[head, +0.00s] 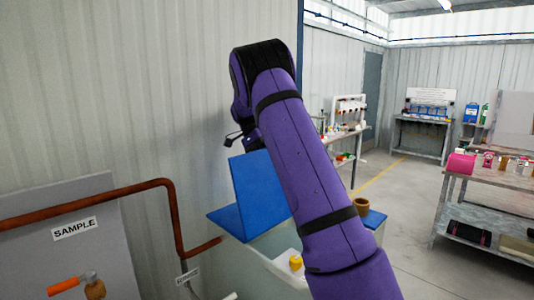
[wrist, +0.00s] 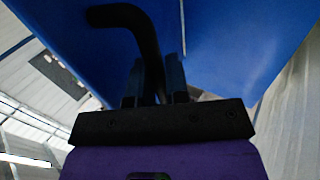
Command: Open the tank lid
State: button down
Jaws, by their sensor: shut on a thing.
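The blue tank lid (head: 258,188) stands tilted up steeply from the tank (head: 268,268) in the head view, partly behind my purple arm. In the wrist view the blue lid (wrist: 230,45) fills the upper part of the picture. A black bent handle (wrist: 125,15) runs down from the lid between the two fingers of my gripper (wrist: 155,85), which is shut on it. In the head view my gripper is largely hidden behind the lid and arm, with only small dark parts showing near the lid's upper left.
A copper pipe (head: 170,205) and a SAMPLE panel (head: 75,230) are at the left by the wall. A yellow object (head: 295,262) is at the tank. A brown pot (head: 362,206) stands right of my arm. Benches (head: 480,185) are at the right; the floor between is clear.

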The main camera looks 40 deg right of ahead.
jog(key=shift+w+a+f, duration=0.2)
jog(key=shift+w+f, duration=0.25)
jog(key=shift+w, duration=0.15)
jog(key=c, duration=1.1)
grip_release()
jog(key=shift+w+d, duration=0.1)
jog(key=shift+w, duration=0.15)
jog(key=shift+s, duration=0.1)
jog(key=shift+d+r, duration=0.1)
jog(key=s+a+r, duration=0.1)
jog(key=s+a, duration=0.1)
jog(key=s, duration=0.3)
jog(key=s+a+r, duration=0.2)
jog(key=s, duration=0.3)
jog(key=s+a+r, duration=0.2)
jog(key=s, duration=0.3)
